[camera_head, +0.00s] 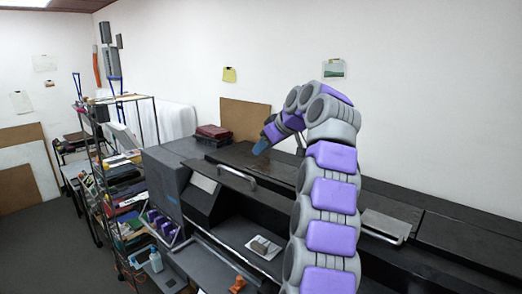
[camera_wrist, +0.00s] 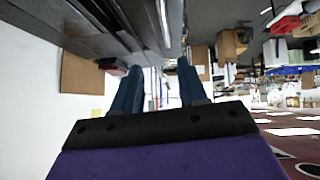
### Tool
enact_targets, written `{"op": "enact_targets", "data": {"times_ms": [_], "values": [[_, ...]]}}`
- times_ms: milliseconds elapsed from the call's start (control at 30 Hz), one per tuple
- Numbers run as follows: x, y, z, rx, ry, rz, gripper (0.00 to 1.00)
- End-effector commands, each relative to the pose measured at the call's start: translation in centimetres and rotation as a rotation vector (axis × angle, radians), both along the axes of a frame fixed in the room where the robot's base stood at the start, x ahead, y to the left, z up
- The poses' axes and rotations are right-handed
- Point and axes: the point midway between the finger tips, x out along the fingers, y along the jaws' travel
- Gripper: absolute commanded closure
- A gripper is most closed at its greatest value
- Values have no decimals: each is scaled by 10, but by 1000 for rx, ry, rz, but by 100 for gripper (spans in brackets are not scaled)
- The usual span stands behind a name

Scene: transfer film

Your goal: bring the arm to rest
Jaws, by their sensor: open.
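My arm, purple and grey, rises at the right of the head view and bends over to the left at its top. My gripper (camera_head: 261,147) hangs at the arm's end, above the dark machine (camera_head: 240,158), pointing down and left. In the wrist view my gripper (camera_wrist: 155,75) shows two blue fingers set well apart, with nothing between them. The gripper is open and empty. The wrist view is turned over, with ceiling lights at its lower right.
A shelf rack (camera_head: 118,190) with books and boxes stands at the left. A small grey item on a white sheet (camera_head: 264,247) and an orange object (camera_head: 237,284) lie in the machine's lower bay. Dark red folded items (camera_head: 213,131) lie behind. Grey floor (camera_head: 60,250) is free at far left.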

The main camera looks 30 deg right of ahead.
Motion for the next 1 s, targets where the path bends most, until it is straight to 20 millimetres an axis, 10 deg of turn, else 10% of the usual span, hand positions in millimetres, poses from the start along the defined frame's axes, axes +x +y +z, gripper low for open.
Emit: {"op": "enact_targets", "data": {"times_ms": [567,1000], "values": [[-1,4,-1,6,3,1,58],[-42,114,-76,154,216,12,58]]}}
